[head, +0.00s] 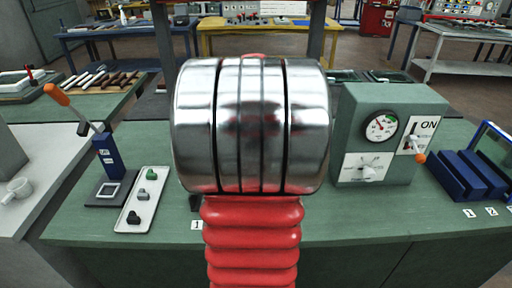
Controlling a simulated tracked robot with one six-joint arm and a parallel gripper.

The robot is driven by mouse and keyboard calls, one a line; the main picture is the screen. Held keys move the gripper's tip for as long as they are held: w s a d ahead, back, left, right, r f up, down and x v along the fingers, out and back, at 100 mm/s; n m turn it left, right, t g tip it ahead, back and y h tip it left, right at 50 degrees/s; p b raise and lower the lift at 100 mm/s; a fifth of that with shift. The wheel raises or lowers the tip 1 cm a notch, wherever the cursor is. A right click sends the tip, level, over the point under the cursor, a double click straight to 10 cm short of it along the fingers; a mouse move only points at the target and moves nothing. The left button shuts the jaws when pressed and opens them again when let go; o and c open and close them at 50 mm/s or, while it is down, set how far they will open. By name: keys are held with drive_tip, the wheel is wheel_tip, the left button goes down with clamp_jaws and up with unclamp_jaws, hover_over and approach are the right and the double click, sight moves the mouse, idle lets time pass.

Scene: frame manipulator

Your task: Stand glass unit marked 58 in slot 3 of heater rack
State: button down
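My arm, a metal joint above a red ribbed sleeve, fills the middle of the head view and hides much of the bench behind it. My gripper is not in view. A blue-edged upright pane (494,143) shows at the right edge, partly cut off. No marking 58 is readable.
A green box (376,133) with a dial and ON switch stands right of my arm. Another label 1 (197,225) is beside my arm. The front bench strip (370,222) is clear.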

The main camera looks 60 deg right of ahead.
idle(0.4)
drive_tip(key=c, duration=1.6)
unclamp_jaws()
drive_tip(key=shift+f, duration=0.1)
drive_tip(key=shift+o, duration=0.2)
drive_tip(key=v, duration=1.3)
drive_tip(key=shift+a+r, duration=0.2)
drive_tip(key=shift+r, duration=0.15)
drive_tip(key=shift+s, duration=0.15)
